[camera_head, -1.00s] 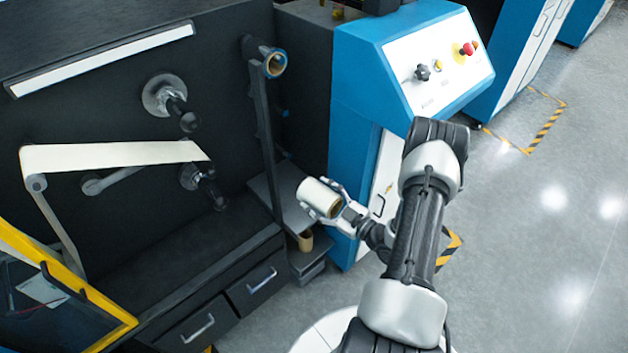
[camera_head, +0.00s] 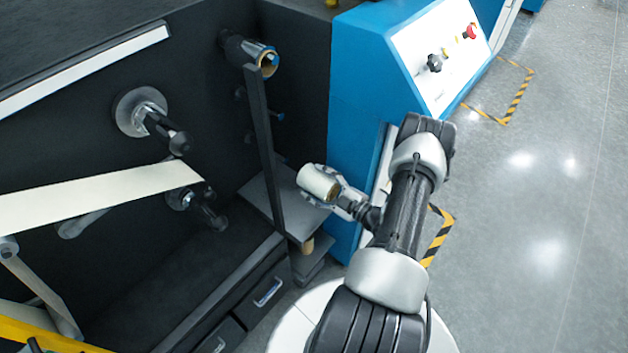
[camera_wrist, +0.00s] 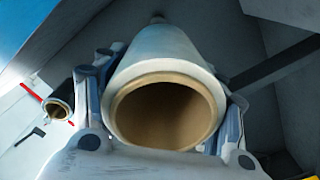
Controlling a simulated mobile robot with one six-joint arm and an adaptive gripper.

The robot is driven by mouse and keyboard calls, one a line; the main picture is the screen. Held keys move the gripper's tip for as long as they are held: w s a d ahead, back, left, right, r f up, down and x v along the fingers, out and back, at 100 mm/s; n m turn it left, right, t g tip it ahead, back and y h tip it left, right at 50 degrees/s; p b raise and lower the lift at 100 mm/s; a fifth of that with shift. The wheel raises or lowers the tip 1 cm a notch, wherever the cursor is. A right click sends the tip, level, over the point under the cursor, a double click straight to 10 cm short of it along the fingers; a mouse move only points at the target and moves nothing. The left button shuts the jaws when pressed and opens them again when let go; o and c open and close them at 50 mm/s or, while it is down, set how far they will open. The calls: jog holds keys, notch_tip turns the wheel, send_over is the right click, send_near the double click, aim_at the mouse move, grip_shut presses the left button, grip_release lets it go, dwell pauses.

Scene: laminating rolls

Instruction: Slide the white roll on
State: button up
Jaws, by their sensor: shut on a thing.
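The white roll (camera_head: 318,182) has a brown cardboard core and is held in my gripper (camera_head: 328,188), in front of the machine's right end. In the wrist view the white roll (camera_wrist: 165,60) lies between the two fingers, its open brown core facing the camera. My gripper (camera_wrist: 165,115) is shut on it, a finger on each side. Dark spindles stick out of the machine's black face: an upper one (camera_head: 170,138) with a round flange and a lower one (camera_head: 205,208) at the end of a cream web. Both are left of the roll and apart from it.
A dark upright bar (camera_head: 262,150) stands between the roll and the spindles, with a brown-cored tube (camera_head: 267,62) at its top. A grey shelf (camera_head: 262,208) lies below and left of the roll. The blue control cabinet (camera_head: 355,90) is close on the right. Open floor (camera_head: 540,200) lies beyond.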

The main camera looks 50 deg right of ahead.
aim_at(288, 163)
jog(key=shift+w+a, duration=0.15)
jog(key=shift+w, duration=1.6)
jog(key=shift+w+a, duration=0.15)
jog(key=shift+w, duration=1.6)
jog(key=shift+w+a, duration=0.15)
jog(key=shift+w, duration=1.6)
jog(key=shift+w+a+b, duration=0.2)
jog(key=shift+w+b, duration=1.3)
jog(key=shift+w, duration=1.15)
jog(key=shift+w+a+b, duration=0.15)
jog(key=shift+w+b, duration=1.35)
jog(key=shift+w, duration=1.1)
jog(key=shift+w+a+r+b, duration=0.1)
jog(key=shift+w+r+b, duration=0.2)
jog(key=shift+w+r, duration=0.55)
jog(key=shift+r, duration=0.1)
jog(key=o, duration=1.4)
jog(key=shift+s+f, duration=0.55)
jog(key=shift+s, duration=0.2)
jog(key=shift+m+h, duration=0.3)
jog(key=s, duration=0.5)
jog(key=s+d, duration=0.1)
jog(key=s, duration=0.2)
jog(key=shift+s+f, duration=0.15)
jog(key=shift+f, duration=0.2)
